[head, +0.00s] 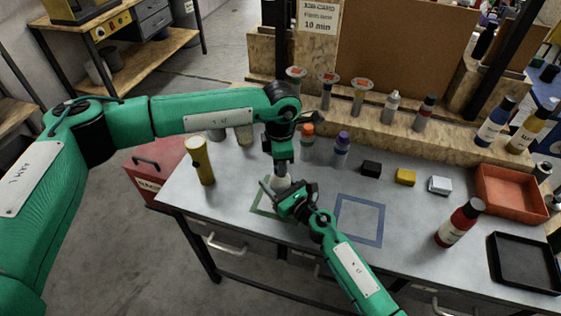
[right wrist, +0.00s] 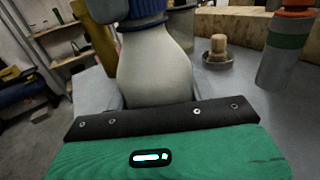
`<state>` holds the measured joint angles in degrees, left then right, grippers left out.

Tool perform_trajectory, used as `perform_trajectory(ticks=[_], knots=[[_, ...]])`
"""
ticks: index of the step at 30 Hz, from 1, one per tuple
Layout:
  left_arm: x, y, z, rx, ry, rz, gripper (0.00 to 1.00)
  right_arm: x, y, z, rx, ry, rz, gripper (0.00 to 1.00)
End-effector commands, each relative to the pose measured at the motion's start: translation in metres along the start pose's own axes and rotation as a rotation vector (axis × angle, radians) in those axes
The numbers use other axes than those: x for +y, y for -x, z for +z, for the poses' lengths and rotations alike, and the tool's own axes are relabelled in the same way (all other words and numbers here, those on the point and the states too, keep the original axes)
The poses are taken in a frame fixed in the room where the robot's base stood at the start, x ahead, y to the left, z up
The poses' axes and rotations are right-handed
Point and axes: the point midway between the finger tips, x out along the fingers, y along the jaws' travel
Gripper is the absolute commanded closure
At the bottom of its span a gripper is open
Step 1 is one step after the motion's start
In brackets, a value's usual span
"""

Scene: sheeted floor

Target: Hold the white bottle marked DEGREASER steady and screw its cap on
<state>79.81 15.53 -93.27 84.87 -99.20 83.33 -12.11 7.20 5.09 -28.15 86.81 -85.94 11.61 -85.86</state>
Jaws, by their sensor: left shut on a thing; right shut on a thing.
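The white bottle (head: 280,184) stands upright over the green square outline on the bench. It fills the middle of the right wrist view (right wrist: 155,70), and no marking is readable on the side I see. My right gripper (head: 279,192) is shut around its body from the near side. My left gripper (head: 282,164) points down from above and is shut on a dark blue ribbed cap (right wrist: 145,22) at the bottle's neck. The cap is mostly hidden in the head view. I cannot tell how far it sits on the thread.
A yellow cylinder (head: 202,163) stands left. Orange-capped (head: 307,146) and purple-capped (head: 341,150) bottles stand close behind on the right. A blue square outline (head: 360,242) is empty. A red bottle (head: 458,224), black tray (head: 525,263) and orange bin (head: 510,190) lie right.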

Motion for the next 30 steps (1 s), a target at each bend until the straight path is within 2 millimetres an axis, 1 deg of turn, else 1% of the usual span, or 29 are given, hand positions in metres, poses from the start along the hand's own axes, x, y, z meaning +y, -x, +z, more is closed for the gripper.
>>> perform_trajectory(ticks=[3, 21, 23, 27, 28, 30], knots=[[0.0010, 0.0003, -0.0003, 0.000, -0.189, 0.002, 0.98, 0.0000, 0.0003, -0.0004, 0.001, 0.000, 0.000, 1.00], [0.0007, -0.0005, -0.0002, 0.002, -1.158, 0.001, 0.98, 0.0002, 0.0003, -0.0004, 0.001, 0.001, 0.001, 1.00], [0.0007, -0.0005, -0.0001, 0.002, -1.234, 0.001, 0.98, 0.0003, 0.0003, -0.0005, 0.001, 0.001, 0.001, 1.00], [0.0006, -0.0005, -0.0001, 0.002, -1.231, 0.001, 0.98, 0.0003, 0.0003, -0.0005, 0.001, 0.001, 0.001, 1.00], [0.0006, -0.0005, -0.0001, 0.002, -1.231, 0.001, 0.68, 0.0003, 0.0003, -0.0005, 0.001, 0.001, 0.001, 1.00], [0.0006, -0.0005, 0.0000, 0.002, -1.230, 0.001, 0.55, 0.0003, 0.0003, -0.0005, 0.001, 0.001, 0.001, 1.00]])
